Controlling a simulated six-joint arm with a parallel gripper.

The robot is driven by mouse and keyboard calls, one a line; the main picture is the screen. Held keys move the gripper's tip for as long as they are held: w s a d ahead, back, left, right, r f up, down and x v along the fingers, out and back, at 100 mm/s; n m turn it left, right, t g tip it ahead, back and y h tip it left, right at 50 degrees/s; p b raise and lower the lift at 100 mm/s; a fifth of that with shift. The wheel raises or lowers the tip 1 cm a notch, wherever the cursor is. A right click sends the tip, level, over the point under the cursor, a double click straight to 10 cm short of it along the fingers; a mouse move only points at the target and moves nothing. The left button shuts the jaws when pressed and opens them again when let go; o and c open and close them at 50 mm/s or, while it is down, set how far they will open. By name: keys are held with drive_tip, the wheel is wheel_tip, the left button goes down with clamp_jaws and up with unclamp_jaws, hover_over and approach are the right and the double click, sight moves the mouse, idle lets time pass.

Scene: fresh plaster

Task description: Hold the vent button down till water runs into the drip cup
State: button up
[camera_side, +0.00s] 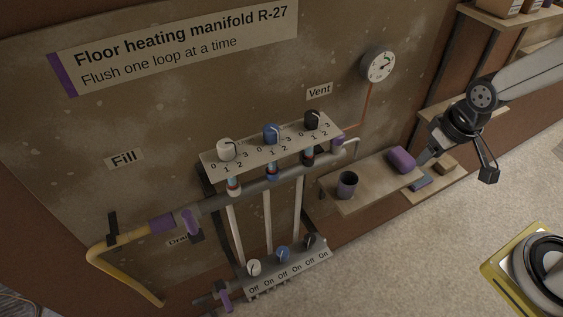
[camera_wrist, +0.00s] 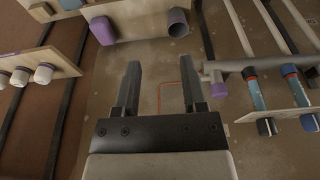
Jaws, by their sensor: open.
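The purple vent button (camera_side: 338,141) sits at the right end of the manifold's upper pipe, beneath the Vent label (camera_side: 319,90). It also shows in the wrist view (camera_wrist: 218,90), right of my fingers. I can make out no water stream. My gripper (camera_wrist: 162,68) is open and empty. In the side view my gripper (camera_side: 422,162) is right of the button, apart from it.
Black, blue and white knobs line the manifold plate (camera_side: 243,157). A gauge (camera_side: 379,65) hangs above right. More shelves (camera_side: 463,110) stand behind my arm.

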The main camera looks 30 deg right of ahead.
drive_tip(key=shift+w+r, duration=0.1)
drive_tip(key=shift+w, duration=0.05)
clamp_jaws()
drive_tip(key=w+a+r+m+g, duration=0.1)
drive_tip(key=w+a+r+m, duration=0.4)
drive_tip(key=w+m, duration=0.3)
drive_tip(key=w+a+r+m+g, duration=0.1)
drive_tip(key=w+a+r+m, duration=0.4)
drive_tip(key=m, duration=0.5)
drive_tip(key=shift+w+a+r+g, duration=0.3)
drive_tip(key=shift+w+r, duration=0.85)
drive_tip(key=shift+w, duration=0.65)
